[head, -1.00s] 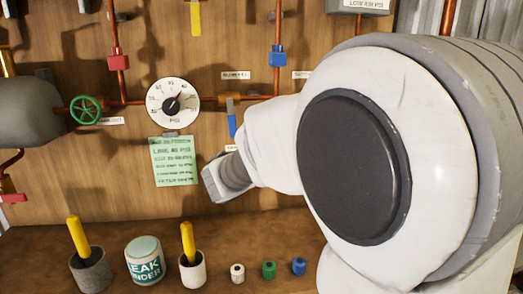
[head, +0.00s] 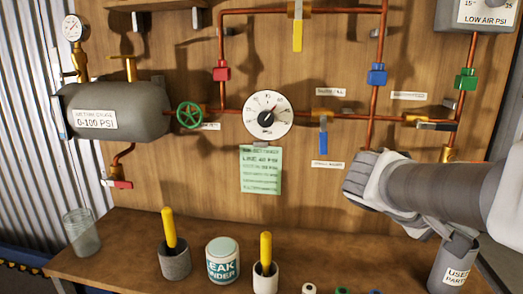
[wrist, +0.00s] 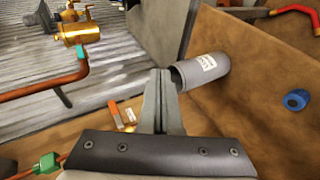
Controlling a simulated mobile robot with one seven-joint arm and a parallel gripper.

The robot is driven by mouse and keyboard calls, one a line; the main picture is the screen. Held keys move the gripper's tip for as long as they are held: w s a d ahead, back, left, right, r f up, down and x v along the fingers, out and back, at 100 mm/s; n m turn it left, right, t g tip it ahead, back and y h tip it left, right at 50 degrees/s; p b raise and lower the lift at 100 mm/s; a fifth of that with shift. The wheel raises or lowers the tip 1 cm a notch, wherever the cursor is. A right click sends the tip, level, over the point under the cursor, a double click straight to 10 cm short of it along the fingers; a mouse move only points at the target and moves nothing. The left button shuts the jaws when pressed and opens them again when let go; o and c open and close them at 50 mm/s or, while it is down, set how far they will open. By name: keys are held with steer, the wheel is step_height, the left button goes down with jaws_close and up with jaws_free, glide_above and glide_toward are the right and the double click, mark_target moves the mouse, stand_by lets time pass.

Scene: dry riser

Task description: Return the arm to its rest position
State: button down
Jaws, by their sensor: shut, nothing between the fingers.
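My gripper (wrist: 160,78) shows in the wrist view with its two grey fingers together and nothing between them. A grey used-parts can (wrist: 205,70) appears just right of the fingertips in that view; I cannot tell how far apart they are. In the head view my arm reaches in from the right, in front of the lower right of the board. There the fingers cannot be clearly made out. The can also shows in the head view (head: 452,270), below my arm at the bench's right end.
A wooden board carries copper pipes, a round dial gauge (head: 268,115), a green handwheel (head: 190,116) and a grey tank (head: 118,112). On the bench stand a glass jar (head: 81,233), a leak-finder tub (head: 223,262) and two cups with yellow-handled tools. Small caps lie at the front.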

steer(key=s+a+f+t+y, duration=0.1)
steer(key=s+a+f+y, duration=0.2)
steer(key=a, duration=0.4)
steer(key=s+a+f+t+y, duration=0.2)
steer(key=a+y, duration=0.3)
steer(key=a, duration=0.2)
steer(key=s+a+f+t+y, duration=0.1)
steer(key=s+a+f+y, duration=0.2)
steer(key=a, duration=0.4)
step_height(320, 180, up, 16)
steer(key=y+p, duration=0.1)
steer(key=p, duration=1.4)
steer(key=shift+w+d+f, duration=0.15)
steer(key=shift+w+f, duration=0.05)
steer(key=shift+w, duration=0.15)
